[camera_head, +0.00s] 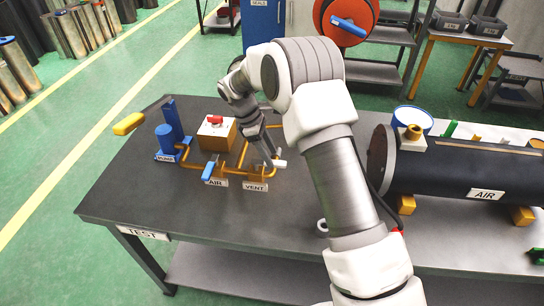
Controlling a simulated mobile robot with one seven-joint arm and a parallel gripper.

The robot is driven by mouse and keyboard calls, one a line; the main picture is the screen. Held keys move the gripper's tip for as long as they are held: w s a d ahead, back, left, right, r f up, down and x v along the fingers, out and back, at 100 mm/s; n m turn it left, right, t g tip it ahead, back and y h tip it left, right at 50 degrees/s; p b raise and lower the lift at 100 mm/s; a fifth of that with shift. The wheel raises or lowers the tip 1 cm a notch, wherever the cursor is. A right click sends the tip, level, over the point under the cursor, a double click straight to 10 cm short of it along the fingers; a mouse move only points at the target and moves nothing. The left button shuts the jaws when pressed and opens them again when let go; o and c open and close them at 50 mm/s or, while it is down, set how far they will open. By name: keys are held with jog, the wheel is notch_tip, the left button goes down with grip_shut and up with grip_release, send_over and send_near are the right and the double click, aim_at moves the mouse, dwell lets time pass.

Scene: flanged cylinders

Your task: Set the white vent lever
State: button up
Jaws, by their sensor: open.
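The white vent lever (279,164) shows as a short pale bar above the VENT label (255,187) on the yellow pipework of the dark test table. My gripper (271,159) reaches down from the back left, its tips right at the lever. The gripper is open. Its fingers are small and partly merge with the lever, so I cannot tell whether they touch it or sit around it. The pivot of the lever is partly hidden.
To the left stand a blue lever (208,171) over the AIR label, a box with a red-topped gauge (216,126), and a blue pump (167,142) with a yellow-ended handle (128,124). A large dark cylinder (460,170) lies to the right. The table's front left is clear.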

jog(key=shift+x, duration=1.05)
grip_shut()
dwell(0.7)
